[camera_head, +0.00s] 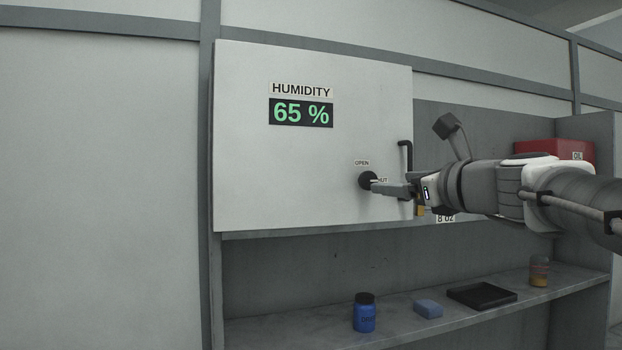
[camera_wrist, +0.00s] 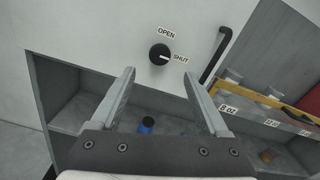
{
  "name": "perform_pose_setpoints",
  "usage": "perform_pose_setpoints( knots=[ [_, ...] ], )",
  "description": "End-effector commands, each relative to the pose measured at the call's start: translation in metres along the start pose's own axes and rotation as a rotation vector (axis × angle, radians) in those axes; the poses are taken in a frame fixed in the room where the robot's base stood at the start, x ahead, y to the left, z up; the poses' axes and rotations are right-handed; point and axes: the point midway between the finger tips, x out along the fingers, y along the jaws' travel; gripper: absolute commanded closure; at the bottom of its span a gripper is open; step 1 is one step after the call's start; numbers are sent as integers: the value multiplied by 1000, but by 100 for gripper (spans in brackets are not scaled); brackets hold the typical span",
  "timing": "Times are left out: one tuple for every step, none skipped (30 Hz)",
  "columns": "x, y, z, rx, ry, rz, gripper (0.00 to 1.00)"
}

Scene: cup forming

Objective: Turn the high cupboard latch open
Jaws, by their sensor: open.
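The cupboard latch is a round black knob (camera_wrist: 159,54) on the pale cupboard door (camera_head: 310,190); it also shows in the head view (camera_head: 367,180). Its white pointer mark faces right, toward the SHUT label (camera_wrist: 181,58). The OPEN label (camera_wrist: 166,33) is above the knob. My gripper (camera_wrist: 158,73) is open and empty in front of the door. In the wrist view the knob lies just beyond the fingertips, between their lines, and no finger covers it. In the head view the gripper (camera_head: 385,188) overlaps the knob's right side, and I cannot tell the exact gap.
A black vertical handle (camera_head: 405,160) is right of the knob, close to my gripper. A shelf below holds a blue jar (camera_head: 364,316), a blue block (camera_head: 428,308), a black tray (camera_head: 481,295) and an amber jar (camera_head: 539,272). A red box (camera_head: 560,149) stands at the right.

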Motion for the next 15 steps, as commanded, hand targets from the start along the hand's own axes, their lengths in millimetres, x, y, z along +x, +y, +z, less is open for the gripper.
perform_pose_setpoints(
  knots=[
    [12, 0, 0, 0, 2, 3, 22],
    [18, 0, 1, -1, 2, 3, 22],
    [26, 0, 0, 0, 3, 2, 22],
    [32, 0, 0, 1, 2, 3, 22],
    [38, 0, 1, 0, 2, 3, 22],
    [45, 0, 1, -1, 2, 2, 22],
    [50, 0, 0, -2, 2, 1, 22],
    [55, 0, 0, -1, 2, 2, 22],
    [60, 0, 1, -1, 1, 2, 22],
    [64, 0, 1, -1, 1, 2, 22],
    [68, 0, 0, 0, 1, 2, 22],
    [72, 0, 1, -1, 1, 1, 22],
    [74, 0, 1, -2, 1, 1, 22],
    [76, 0, 1, -2, 1, 1, 22],
    [79, 0, 0, -2, 1, 1, 22]
  ],
)
